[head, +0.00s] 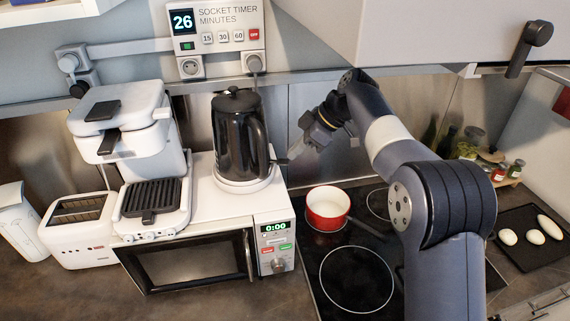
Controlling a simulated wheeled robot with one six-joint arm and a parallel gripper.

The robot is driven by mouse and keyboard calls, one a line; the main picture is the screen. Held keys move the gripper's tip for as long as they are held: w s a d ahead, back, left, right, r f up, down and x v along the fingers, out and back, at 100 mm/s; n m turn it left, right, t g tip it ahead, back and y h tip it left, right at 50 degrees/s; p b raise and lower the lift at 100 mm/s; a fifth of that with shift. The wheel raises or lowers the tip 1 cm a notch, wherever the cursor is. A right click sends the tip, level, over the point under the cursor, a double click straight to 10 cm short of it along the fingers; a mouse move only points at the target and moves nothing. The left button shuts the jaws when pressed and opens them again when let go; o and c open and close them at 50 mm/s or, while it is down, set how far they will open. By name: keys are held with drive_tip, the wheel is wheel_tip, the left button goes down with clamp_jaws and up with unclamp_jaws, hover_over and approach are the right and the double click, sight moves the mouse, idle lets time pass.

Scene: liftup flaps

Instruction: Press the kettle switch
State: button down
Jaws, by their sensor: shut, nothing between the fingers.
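The black kettle (237,135) stands upright on its white base on top of the white microwave (210,215). Its handle faces right. A small dark lever (279,161), which looks like the kettle switch, sticks out low on the right side by the base. My gripper (293,155) is shut and empty, just right of the kettle, with its fingertips close to this lever. I cannot tell whether they touch it.
A socket timer (214,28) reading 26 is on the wall behind. A grill (150,205) and a toaster (78,230) stand at left. A red pot (327,208) sits on the hob (350,262) below my arm. A cabinet (440,30) hangs above right.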

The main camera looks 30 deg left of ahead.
drive_tip(key=shift+s+a+f, duration=0.1)
drive_tip(key=shift+a+f, duration=0.2)
drive_tip(key=shift+f, duration=0.2)
drive_tip(key=shift+f+b, duration=0.7)
drive_tip(key=shift+d, duration=0.1)
drive_tip(key=shift+w+d+r+p, duration=0.15)
drive_tip(key=shift+w+d+r, duration=0.15)
drive_tip(key=shift+d, duration=0.35)
drive_tip(key=shift+w+d+r+p, duration=0.15)
drive_tip(key=shift+w+d+r, duration=0.1)
drive_tip(key=shift+d, duration=0.35)
drive_tip(key=shift+d, duration=0.1)
